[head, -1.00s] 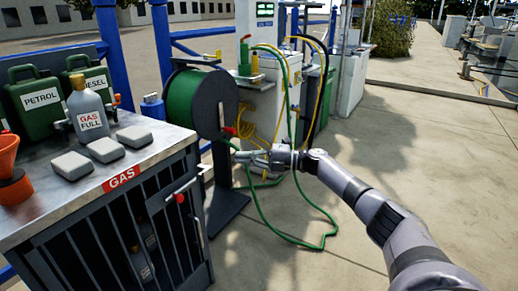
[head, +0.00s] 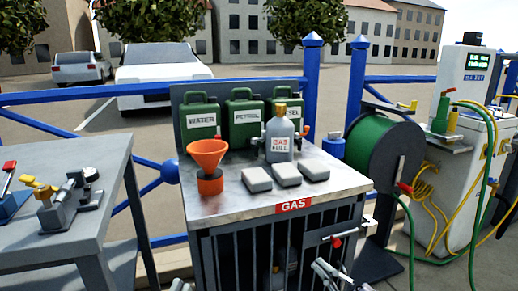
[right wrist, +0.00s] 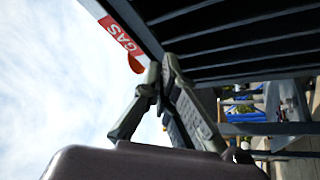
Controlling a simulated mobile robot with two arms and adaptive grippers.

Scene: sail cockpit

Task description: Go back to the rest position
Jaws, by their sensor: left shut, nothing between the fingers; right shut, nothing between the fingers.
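My right gripper (head: 328,272) shows at the bottom of the head view, in front of the barred gas cabinet (head: 220,262). It is shut and empty. In the right wrist view its fingers (right wrist: 163,80) meet below the dark cabinet bars, near the red GAS label (right wrist: 121,36). My left gripper (head: 179,285) barely shows at the bottom edge of the head view, left of the right one; it is shut, with nothing seen in it. Most of both arms is out of view.
A grey workbench (head: 75,235) is at left. A green hose reel (head: 372,155) and a pump (head: 465,150) with hanging hoses are at right.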

